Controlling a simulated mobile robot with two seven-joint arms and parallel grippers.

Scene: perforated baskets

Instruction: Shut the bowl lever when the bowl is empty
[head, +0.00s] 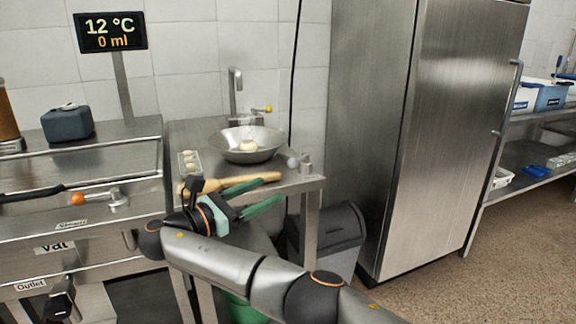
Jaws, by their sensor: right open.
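The steel bowl (273,142) stands on the steel table under a tap (235,90). A pale round piece (248,146) is in the bowl, so it is not empty. A small lever with a yellow knob (267,109) sticks out to the right behind the bowl; I cannot tell whether it is open or shut. My right gripper (273,189) is open, with its two green fingers in front of the table's front edge, below the bowl and apart from the lever. My left gripper is not in view.
A wooden tool (238,183) lies near the table's front edge. A clear tray (181,169) of pale pieces is left of the bowl. A display (110,32) reads 12 °C and 0 ml. A grey bin (330,232) and tall steel cabinet (450,130) stand to the right.

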